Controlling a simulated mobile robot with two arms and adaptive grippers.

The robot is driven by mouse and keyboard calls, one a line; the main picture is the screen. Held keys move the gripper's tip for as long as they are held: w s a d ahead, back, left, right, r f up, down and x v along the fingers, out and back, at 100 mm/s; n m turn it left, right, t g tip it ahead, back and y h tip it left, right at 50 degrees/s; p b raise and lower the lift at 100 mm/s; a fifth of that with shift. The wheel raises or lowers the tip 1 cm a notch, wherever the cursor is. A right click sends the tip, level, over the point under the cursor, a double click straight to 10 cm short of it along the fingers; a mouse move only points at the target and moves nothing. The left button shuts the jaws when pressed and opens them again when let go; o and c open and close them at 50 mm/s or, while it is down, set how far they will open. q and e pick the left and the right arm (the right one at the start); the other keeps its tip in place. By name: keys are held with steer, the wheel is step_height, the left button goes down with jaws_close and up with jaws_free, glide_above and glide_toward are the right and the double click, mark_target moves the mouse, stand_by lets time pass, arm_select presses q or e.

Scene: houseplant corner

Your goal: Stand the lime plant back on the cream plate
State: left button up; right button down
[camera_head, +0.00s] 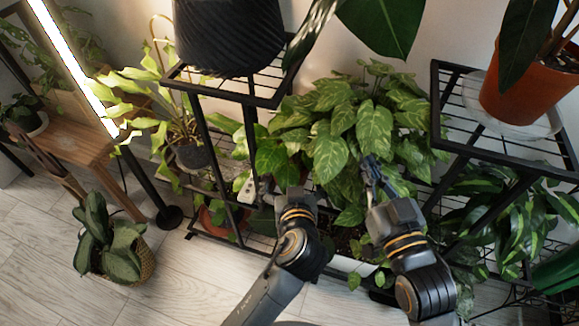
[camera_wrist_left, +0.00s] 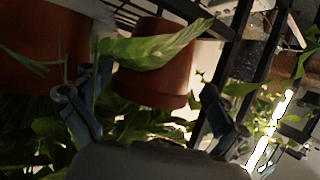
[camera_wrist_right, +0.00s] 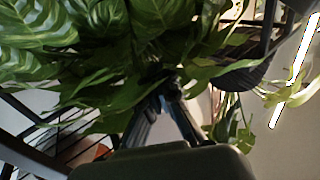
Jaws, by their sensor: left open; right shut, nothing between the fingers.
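I cannot tell for sure which plant is the lime one. A plant with lime-green leaves (camera_head: 125,92) stands left of the middle rack in a dark pot (camera_head: 194,156). A bushy pale-green variegated plant (camera_head: 335,145) fills the middle; its leaves also fill the right wrist view (camera_wrist_right: 110,40). No plate is clearly cream. My left gripper (camera_wrist_left: 140,95) is open, with a green leaf (camera_wrist_left: 155,48) across it and a terracotta pot (camera_wrist_left: 157,80) beyond. Its fingers are largely hidden by leaves in the head view. My right gripper (camera_head: 371,170) is shut and empty against the variegated leaves.
A ribbed black pot (camera_head: 228,35) stands on the upper middle rack. A terracotta pot (camera_head: 525,85) sits on a pale saucer (camera_head: 548,124) on the right rack (camera_head: 450,110). A basket plant (camera_head: 108,240) is on the floor, left. Bare floor (camera_head: 185,280) lies at front left.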

arm_select(q)
steer(key=shift+w+f, duration=0.25)
steer(key=shift+w, duration=0.45)
steer(key=b+x, duration=0.2)
steer(key=x, duration=0.2)
steer(key=shift+f, duration=0.15)
steer(key=shift+w+f, duration=0.1)
steer(key=shift+w, duration=0.2)
steer(key=c, duration=1.3)
arm_select(e)
step_height(320, 180, up, 9)
steer(key=s+t+y, duration=0.2)
steer(key=t, duration=0.4)
steer(key=shift+s+a, duration=0.3)
steer(key=shift+s, duration=0.05)
